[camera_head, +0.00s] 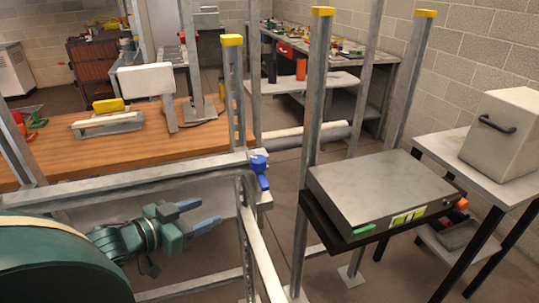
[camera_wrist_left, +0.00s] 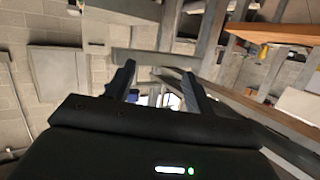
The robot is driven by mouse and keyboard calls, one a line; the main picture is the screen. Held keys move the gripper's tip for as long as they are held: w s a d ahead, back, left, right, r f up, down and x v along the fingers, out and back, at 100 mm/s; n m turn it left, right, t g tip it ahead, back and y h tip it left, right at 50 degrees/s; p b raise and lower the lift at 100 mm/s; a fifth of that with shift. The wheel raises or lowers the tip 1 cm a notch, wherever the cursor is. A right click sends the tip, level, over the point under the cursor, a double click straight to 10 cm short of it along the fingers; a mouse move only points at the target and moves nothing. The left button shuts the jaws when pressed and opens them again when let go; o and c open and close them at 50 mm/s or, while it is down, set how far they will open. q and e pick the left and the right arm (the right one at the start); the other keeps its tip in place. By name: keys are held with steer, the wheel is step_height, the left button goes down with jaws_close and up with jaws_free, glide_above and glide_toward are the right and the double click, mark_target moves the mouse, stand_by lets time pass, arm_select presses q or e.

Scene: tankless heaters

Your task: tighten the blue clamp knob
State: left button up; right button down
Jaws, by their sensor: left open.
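The blue clamp knob (camera_head: 259,166) sits on the grey metal rail (camera_head: 160,181) near the middle of the head view, at the right end of the rail beside an upright post. My left gripper (camera_head: 203,214) is open and empty, to the left of the knob and nearer to me, apart from it. Its two fingers also show spread in the left wrist view (camera_wrist_left: 158,78). A small blue patch (camera_wrist_left: 172,101) shows between the fingers there, but it is too small to tell its shape. My right gripper is not in view.
A wooden bench top (camera_head: 75,150) lies behind the rail. A grey flat unit (camera_head: 385,187) on a dark shelf is at the right.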

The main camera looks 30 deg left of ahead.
mark_target(251, 163)
arm_select(q)
step_height(251, 163, up, 8)
steer(key=w+d+m+t+h, duration=0.2)
steer(key=h, duration=0.3)
steer(key=shift+r+b+x, duration=0.15)
steer(key=shift+b+x, duration=0.85)
steer(key=shift+x, duration=1.9)
steer(key=shift+r+b+x, duration=0.2)
steer(key=shift+b+x, duration=0.8)
steer(key=shift+x, duration=1.95)
steer(key=shift+w+d+f+m+g, duration=0.1)
steer(key=shift+w+d+m+g, duration=0.2)
steer(key=shift+w+d, duration=0.4)
steer(key=shift+w+a, duration=0.1)
steer(key=shift+a, duration=0.05)
steer(key=shift+c, duration=0.2)
steer(key=c, duration=0.9)
